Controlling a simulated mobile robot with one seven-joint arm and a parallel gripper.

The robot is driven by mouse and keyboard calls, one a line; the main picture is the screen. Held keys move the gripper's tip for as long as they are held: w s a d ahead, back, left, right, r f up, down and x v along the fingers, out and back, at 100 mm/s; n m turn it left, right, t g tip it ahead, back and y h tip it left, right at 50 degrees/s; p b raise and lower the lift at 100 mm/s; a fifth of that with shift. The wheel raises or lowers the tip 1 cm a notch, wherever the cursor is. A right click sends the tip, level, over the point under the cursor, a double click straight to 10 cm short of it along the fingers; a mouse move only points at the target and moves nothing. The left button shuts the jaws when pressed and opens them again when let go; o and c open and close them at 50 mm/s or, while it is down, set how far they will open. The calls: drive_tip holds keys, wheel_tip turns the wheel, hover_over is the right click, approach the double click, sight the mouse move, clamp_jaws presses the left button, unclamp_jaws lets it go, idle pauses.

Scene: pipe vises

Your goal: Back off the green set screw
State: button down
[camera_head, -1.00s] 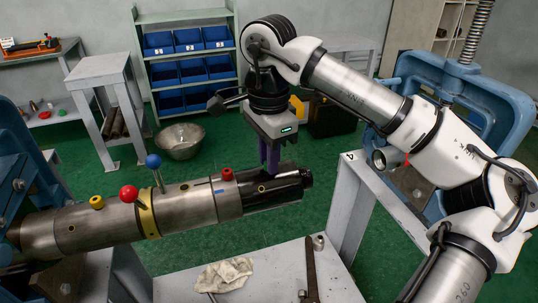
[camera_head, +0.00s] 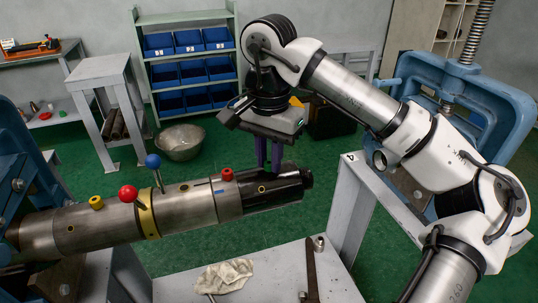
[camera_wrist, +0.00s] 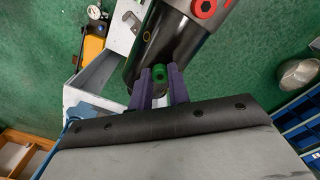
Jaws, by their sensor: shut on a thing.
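The green set screw (camera_wrist: 159,74) sits near the end of the dark end section (camera_wrist: 163,45) of the pipe tool, between my purple fingers in the wrist view. My gripper (camera_wrist: 160,78) is shut on it. In the head view my gripper (camera_head: 269,167) points down behind the dark end section (camera_head: 283,184), and its fingertips and the green screw are hidden there. The steel tool body (camera_head: 105,221) lies nearly level. It carries a yellow knob (camera_head: 96,203), a red ball (camera_head: 128,194), a blue ball lever (camera_head: 153,161) and a red screw (camera_head: 227,174).
A blue vise (camera_head: 475,100) stands at the right and another blue vise part (camera_head: 18,165) at the left. A grey bench (camera_head: 340,288) in front holds a rag (camera_head: 226,275) and a dark bar (camera_head: 311,270). A metal bowl (camera_head: 180,142) and blue bins (camera_head: 190,72) are behind.

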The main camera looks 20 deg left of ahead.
sight(269, 163)
drive_tip(key=shift+f, duration=0.1)
drive_tip(key=c, duration=1.3)
unclamp_jaws()
wheel_tip(269, 163, up, 14)
drive_tip(key=shift+f+p, duration=0.1)
drive_tip(key=shift+p, duration=0.55)
